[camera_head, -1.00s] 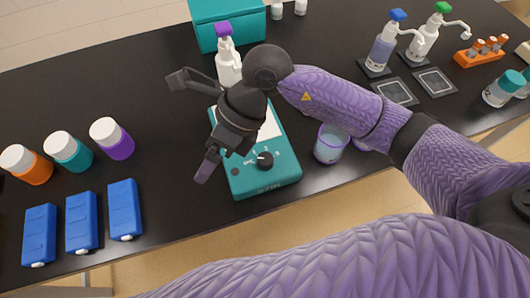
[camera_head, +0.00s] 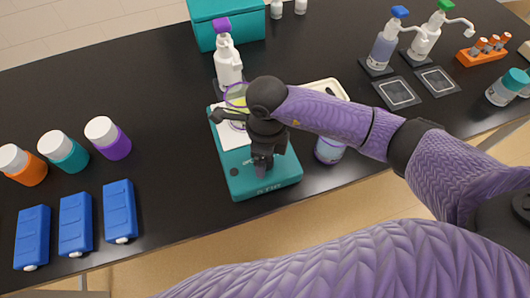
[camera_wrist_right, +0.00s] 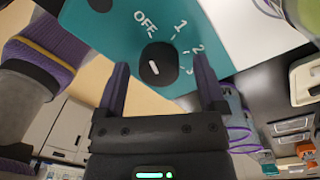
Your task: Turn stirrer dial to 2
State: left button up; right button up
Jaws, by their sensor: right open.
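The teal stirrer (camera_head: 233,175) stands on the black table in the head view. My right gripper (camera_head: 262,170) points down at its front panel and hides the dial there. In the right wrist view the black dial (camera_wrist_right: 157,64) shows on the teal panel, with OFF, 1, 2 and 3 printed around it. Its short white mark lines up roughly with OFF. The open fingers of my right gripper (camera_wrist_right: 160,70) stand on either side of the dial, with visible gaps; I cannot tell their exact depth relative to it. My left gripper is not in view.
A beaker with yellowish liquid (camera_head: 236,97) is at the stirrer's white top, partly hidden by my arm. A purple-rimmed cup (camera_head: 328,152) is close on the right.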

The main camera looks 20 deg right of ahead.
grip_shut()
